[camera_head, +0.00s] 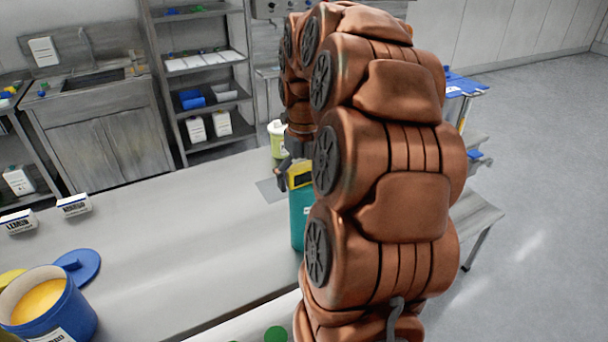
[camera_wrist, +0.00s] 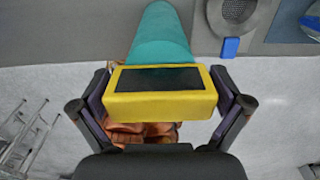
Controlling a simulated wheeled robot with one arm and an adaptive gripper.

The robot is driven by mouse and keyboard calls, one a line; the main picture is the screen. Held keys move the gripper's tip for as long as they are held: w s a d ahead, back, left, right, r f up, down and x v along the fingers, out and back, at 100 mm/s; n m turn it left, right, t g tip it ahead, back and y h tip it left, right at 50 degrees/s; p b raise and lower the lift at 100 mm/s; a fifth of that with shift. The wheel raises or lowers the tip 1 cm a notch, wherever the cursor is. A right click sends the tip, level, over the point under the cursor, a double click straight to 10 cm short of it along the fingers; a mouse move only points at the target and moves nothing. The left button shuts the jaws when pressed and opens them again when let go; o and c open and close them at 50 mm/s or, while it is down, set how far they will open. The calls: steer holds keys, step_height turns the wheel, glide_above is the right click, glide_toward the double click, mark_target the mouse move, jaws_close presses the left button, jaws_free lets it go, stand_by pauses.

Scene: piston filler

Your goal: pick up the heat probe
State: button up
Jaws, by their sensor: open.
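A yellow block with a dark panel, apparently the heat probe (camera_head: 301,177), sits at the top of a teal body (camera_head: 299,218) beside my arm. I cannot tell whether the teal part belongs to it. In the wrist view the yellow block (camera_wrist: 160,106) lies between the fingers of my gripper (camera_wrist: 162,88), with the teal part (camera_wrist: 160,45) beyond it. My gripper is open, one finger on each side of the block, both very close; contact is unclear. In the head view my gripper (camera_head: 286,176) is partly hidden by my arm.
A jar with yellow-green contents (camera_head: 277,138) stands behind my gripper. On the grey table (camera_head: 180,255) are a blue tub of orange contents (camera_head: 75,310), a blue lid (camera_head: 82,265) and labelled white boxes (camera_head: 74,205). The table's middle is clear. Shelves (camera_head: 205,60) stand behind.

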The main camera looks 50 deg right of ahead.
steer(key=shift+f, duration=0.25)
steer(key=shift+c, duration=0.4)
steer(key=c, duration=1)
steer(key=shift+r, duration=0.1)
step_height(320, 180, up, 28)
steer(key=p, duration=1.1)
